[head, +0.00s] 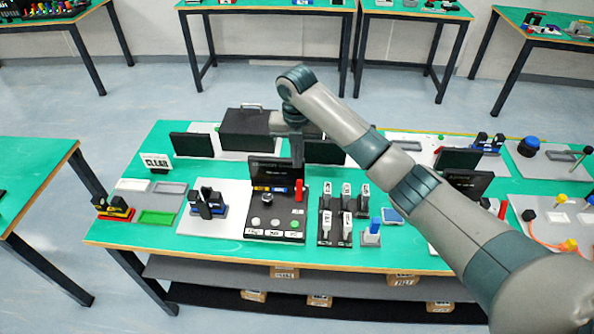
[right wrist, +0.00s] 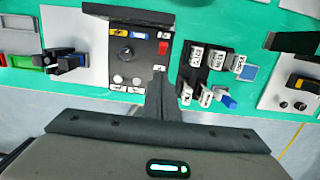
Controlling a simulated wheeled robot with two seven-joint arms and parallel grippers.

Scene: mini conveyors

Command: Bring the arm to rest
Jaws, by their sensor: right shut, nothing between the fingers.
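My right arm reaches in from the lower right in the head view, bends at a raised joint and points its gripper (head: 297,162) down. The gripper is over the black control panel (head: 257,222), near its upright screen and red part (head: 299,188). It is shut and empty. In the right wrist view the closed fingers (right wrist: 159,84) overlap the panel (right wrist: 125,62). I cannot tell the exact height of the fingertips above the panel. My left gripper is not in view.
Right of the panel is a black rack (head: 336,228) with several white labelled blocks. A black case (head: 247,127) stands behind. Brown boxes (head: 284,272) lie on the lower shelf.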

